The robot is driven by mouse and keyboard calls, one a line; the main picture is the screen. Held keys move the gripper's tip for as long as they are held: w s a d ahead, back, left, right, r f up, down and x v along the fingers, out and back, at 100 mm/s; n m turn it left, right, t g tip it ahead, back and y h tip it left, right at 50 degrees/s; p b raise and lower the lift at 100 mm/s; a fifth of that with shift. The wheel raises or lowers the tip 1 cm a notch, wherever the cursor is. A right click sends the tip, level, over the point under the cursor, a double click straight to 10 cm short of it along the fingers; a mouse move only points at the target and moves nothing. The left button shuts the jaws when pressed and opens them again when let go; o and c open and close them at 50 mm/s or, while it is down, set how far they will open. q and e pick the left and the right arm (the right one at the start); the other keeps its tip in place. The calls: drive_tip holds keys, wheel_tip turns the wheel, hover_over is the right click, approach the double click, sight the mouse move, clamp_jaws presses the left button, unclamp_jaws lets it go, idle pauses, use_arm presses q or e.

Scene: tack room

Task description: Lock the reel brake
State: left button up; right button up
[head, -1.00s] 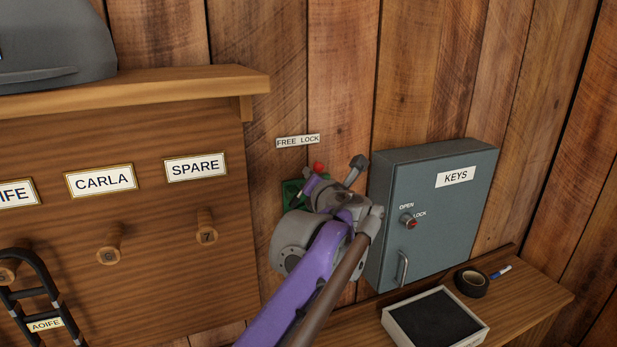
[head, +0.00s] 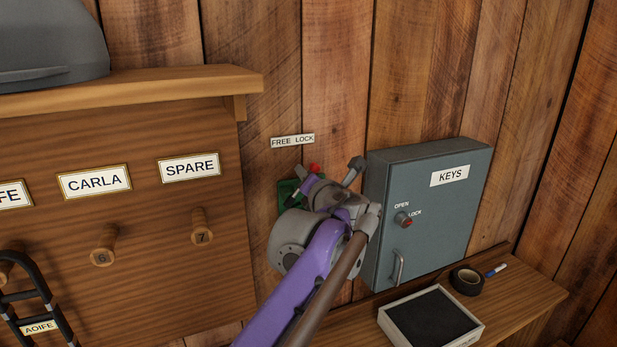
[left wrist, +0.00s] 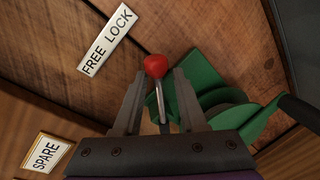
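The reel is green; a small part of it shows in the head view (head: 287,194), mostly hidden behind my left gripper, and more of it in the left wrist view (left wrist: 203,78). Its brake lever has a red knob (head: 315,168) on a thin metal stem. A white FREE LOCK label (head: 293,141) is on the wall above; the knob is below its right end. My left gripper (left wrist: 160,78) is open, with one finger on each side of the stem and visible gaps between. The red knob (left wrist: 155,66) is at the fingertips. My right gripper is not in view.
A grey KEYS cabinet (head: 430,215) with a red-buttoned lock is close to the right of my arm. Below are a shelf (head: 530,300), a framed dark tray (head: 384,318) and black tape (head: 467,281). A peg board (head: 160,270) is left.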

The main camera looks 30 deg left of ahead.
use_arm(q)
drive_tip(key=shift+s, duration=0.1)
drive_tip(key=v, duration=1)
drive_tip(key=shift+s+d+b, duration=0.25)
drive_tip(key=shift+b, duration=0.15)
drive_tip(key=shift+r, duration=0.1)
drive_tip(key=s+a+f+n+g+h, duration=0.1)
drive_tip(key=s+f+n+g+h, duration=0.1)
drive_tip(key=s+f+n, duration=0.35)
drive_tip(key=s+f+n+g+h, duration=0.1)
drive_tip(key=s+f+n+g, duration=0.15)
drive_tip(key=f+n, duration=0.6)
drive_tip(key=s+a+f+n+g+h, duration=0.15)
drive_tip(key=s+f+n, duration=0.3)
drive_tip(key=f, duration=0.55)
drive_tip(key=s+d+f+n+h, duration=0.3)
drive_tip(key=s+d+f+n, duration=0.1)
drive_tip(key=f+n, duration=0.4)
drive_tip(key=s+d+f+n+g+h, duration=0.1)
drive_tip(key=s+d+f+n+h, duration=0.2)
drive_tip(key=s+f+n, duration=0.4)
drive_tip(key=shift+d+f+n+p, duration=0.4)
drive_tip(key=shift+d+f+n, duration=0.15)
drive_tip(key=shift+n, duration=0.6)
